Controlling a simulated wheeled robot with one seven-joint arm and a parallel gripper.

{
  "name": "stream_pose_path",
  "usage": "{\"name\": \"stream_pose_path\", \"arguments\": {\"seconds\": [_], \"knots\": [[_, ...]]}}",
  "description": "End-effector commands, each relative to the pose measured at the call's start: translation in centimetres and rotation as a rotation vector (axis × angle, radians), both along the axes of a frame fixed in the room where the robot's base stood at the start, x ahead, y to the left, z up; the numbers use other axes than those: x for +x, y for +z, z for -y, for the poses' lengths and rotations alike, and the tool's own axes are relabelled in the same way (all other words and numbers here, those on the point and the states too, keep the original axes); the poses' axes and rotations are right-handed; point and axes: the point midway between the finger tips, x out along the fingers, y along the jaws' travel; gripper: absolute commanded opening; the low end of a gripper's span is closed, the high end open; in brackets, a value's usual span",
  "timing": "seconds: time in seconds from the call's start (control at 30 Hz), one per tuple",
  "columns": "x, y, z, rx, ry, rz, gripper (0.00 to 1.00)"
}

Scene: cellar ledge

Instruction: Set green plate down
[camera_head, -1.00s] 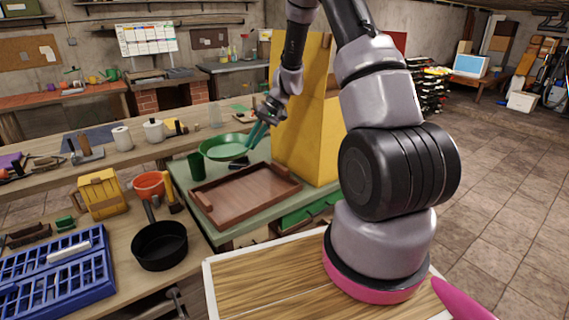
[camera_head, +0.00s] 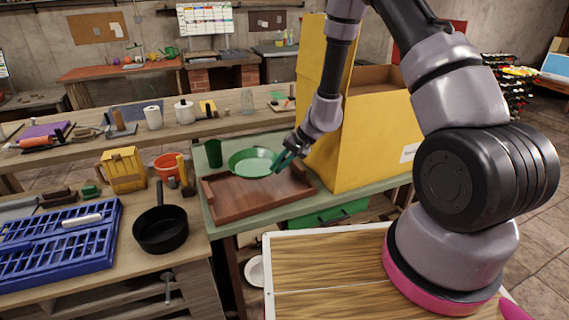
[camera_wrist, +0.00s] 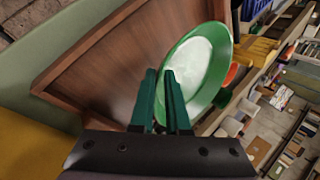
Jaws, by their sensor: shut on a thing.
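The green plate (camera_head: 252,163) has a pale centre and is held over the back part of the brown wooden tray (camera_head: 243,197). In the wrist view the plate (camera_wrist: 213,62) is tilted in the picture and lies at the fingertips, with the tray (camera_wrist: 110,70) beyond it. My gripper (camera_head: 284,160) has teal fingers and is shut on the plate's right rim. The fingers also show in the wrist view (camera_wrist: 166,95). I cannot tell whether the plate touches the tray.
A green cup (camera_head: 213,153) stands at the tray's back left. A tall yellow box (camera_head: 345,130) stands close on the right of my gripper. A black pan (camera_head: 160,230) and a blue rack (camera_head: 60,245) lie on the left bench.

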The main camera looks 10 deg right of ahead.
Motion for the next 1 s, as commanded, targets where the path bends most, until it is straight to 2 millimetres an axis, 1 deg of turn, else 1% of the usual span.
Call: {"name": "stream_pose_path", "arguments": {"seconds": [0.4, 0.53, 0.73, 1.0], "knots": [[0.0, -4.4, 0.0, 0.001, -0.001, -0.002, 0.00], [0.0, -5.6, 0.0, 0.001, 0.000, -0.001, 0.00], [0.0, -6.5, 0.0, 0.002, 0.001, 0.000, 0.00], [0.1, -6.6, 0.0, 0.002, 0.001, 0.001, 0.00]]}}
